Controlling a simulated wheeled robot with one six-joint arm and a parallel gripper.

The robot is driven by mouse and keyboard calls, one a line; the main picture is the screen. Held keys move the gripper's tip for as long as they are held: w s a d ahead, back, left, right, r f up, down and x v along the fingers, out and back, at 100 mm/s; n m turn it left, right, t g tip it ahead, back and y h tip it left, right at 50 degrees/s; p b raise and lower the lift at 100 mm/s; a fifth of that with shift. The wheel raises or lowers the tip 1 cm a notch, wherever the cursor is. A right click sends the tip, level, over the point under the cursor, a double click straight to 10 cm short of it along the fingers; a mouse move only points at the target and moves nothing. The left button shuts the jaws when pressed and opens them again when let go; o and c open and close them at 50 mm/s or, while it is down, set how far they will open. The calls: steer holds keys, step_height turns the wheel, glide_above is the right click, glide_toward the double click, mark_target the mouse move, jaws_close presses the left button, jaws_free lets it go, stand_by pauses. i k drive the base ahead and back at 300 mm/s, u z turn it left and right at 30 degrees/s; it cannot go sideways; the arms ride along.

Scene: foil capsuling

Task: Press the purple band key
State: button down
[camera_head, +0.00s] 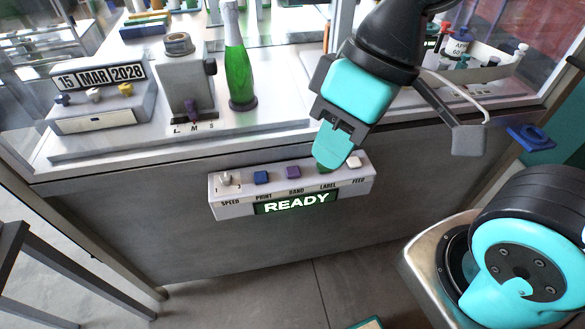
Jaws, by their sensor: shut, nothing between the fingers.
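The purple band key (293,172) is on top of the grey control panel (230,206), above the label BAND. It sits between the blue print key (262,178) and the label key, which is mostly hidden behind my fingertips with a bit of green showing. My gripper (331,162) is shut and empty, pointing down over the label key, to the right of the purple key and apart from it. I cannot tell whether the fingertips touch the panel. The display (297,203) reads READY.
A white feed key (354,161) and a speed knob (226,179) are on the same panel. Behind it, the bench holds a green bottle (236,70), a grey size-setting unit (187,85) and a date block (101,77).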

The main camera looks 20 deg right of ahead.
mark_target(294, 172)
steer(key=u, duration=0.3)
steer(key=k, duration=0.7)
steer(key=u, duration=0.55)
steer(key=k, duration=0.65)
steer(key=z, duration=0.25)
steer(key=i, duration=0.45)
steer(key=z, duration=0.8)
steer(key=i, duration=0.55)
steer(key=z, duration=0.1)
